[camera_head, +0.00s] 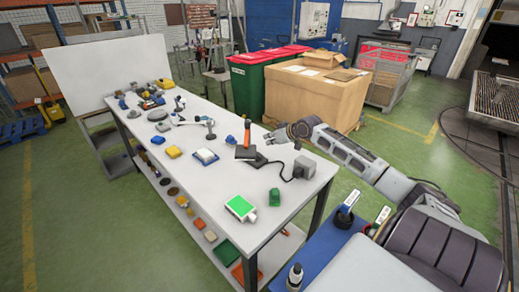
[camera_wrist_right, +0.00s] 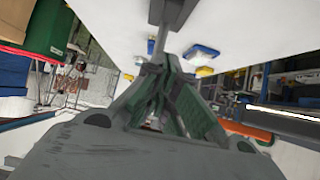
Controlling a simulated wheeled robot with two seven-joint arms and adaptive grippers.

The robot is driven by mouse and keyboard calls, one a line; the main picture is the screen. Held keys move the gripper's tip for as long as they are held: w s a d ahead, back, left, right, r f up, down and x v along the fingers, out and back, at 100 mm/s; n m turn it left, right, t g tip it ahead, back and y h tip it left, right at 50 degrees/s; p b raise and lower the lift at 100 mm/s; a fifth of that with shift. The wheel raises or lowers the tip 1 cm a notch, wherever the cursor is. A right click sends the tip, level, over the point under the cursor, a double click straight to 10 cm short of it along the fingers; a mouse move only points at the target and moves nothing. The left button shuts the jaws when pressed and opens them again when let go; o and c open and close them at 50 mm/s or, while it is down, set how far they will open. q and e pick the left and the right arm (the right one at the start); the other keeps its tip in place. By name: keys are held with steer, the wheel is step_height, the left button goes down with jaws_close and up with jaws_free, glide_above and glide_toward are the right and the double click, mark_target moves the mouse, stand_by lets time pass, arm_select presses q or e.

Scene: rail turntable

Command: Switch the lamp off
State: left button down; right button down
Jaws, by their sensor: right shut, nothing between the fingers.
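I cannot tell for certain which thing is the lamp. A bright green panel in a pale frame (camera_head: 240,207) lies near the front of the white table. A dark grey box (camera_head: 304,168) with a cable stands at the table's right edge. An upright orange-topped piece (camera_head: 247,133) stands on a dark base behind it. My right gripper (camera_head: 270,137) is shut and empty, above the table's right edge, just right of the orange-topped piece and apart from the green panel. In the right wrist view the gripper (camera_wrist_right: 153,68) points at the white tabletop. My left gripper is out of view.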

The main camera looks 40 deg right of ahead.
glide_above(259, 154)
steer(key=s, duration=0.1)
steer(key=shift+f+p, duration=0.3)
steer(key=shift+f, duration=1.7)
steer(key=shift+w+f, duration=0.15)
steer(key=shift+f, duration=0.9)
steer(key=shift+w+f, duration=0.15)
steer(key=shift+f, duration=0.85)
steer(key=shift+w+p, duration=0.1)
steer(key=shift+p, duration=0.35)
